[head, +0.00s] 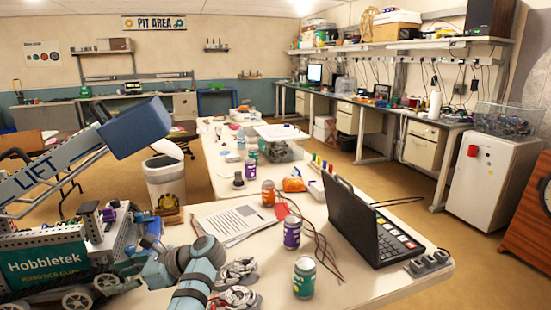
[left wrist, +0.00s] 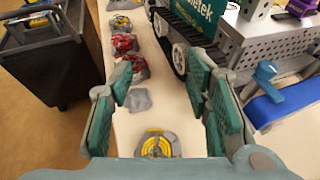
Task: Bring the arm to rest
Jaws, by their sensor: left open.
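My left gripper (left wrist: 158,85) is open in the left wrist view, with its teal finger pads spread apart and nothing held between them. A yellow and grey disc-like part (left wrist: 157,144) lies on the white table below, near the bottom of that view. In the head view my left arm (head: 193,272) comes in at the lower left over the table (head: 345,285); its fingertips cannot be made out there. My right gripper is in neither view.
The Hobbletek robot (head: 50,262) with its raised LIFT arm (head: 60,170) stands at the left; its track (left wrist: 170,45) shows in the left wrist view. Red and grey parts (left wrist: 133,70) line the table.

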